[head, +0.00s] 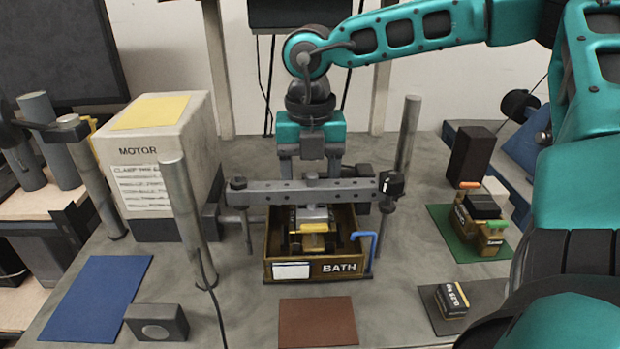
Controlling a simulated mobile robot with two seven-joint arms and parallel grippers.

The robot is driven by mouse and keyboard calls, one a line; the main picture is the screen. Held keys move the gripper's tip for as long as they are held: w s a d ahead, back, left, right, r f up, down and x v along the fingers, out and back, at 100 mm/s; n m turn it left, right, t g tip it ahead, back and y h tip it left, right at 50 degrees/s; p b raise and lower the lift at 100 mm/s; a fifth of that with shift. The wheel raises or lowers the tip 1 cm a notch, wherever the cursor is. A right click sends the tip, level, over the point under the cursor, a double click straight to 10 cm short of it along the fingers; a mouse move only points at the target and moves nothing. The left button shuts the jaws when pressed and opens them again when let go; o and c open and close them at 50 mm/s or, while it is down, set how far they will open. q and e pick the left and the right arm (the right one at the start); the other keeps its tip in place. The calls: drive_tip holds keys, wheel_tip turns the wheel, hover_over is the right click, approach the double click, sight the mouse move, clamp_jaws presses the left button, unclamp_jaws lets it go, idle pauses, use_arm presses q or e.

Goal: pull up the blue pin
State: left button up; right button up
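The blue pin (372,248) shows as a bent blue bar at the right front corner of the brown box marked BATH (308,268). Its top bends left and its shank runs down along the box's right side. How its lower end is seated I cannot tell. My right gripper (311,172) points down behind the metal crossbar, left of and beyond the pin, not touching it. Its two grey fingers stand apart, with a visible gap between them. Their tips are hidden behind the crossbar. My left gripper is not in view.
A drilled crossbar (290,193) spans above the box, with posts left (187,215) and right (408,135). A MOTOR block (155,160) stands left. Mats (318,322) lie around; a small dark block (450,300) is right.

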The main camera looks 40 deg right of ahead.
clamp_jaws()
idle(0.7)
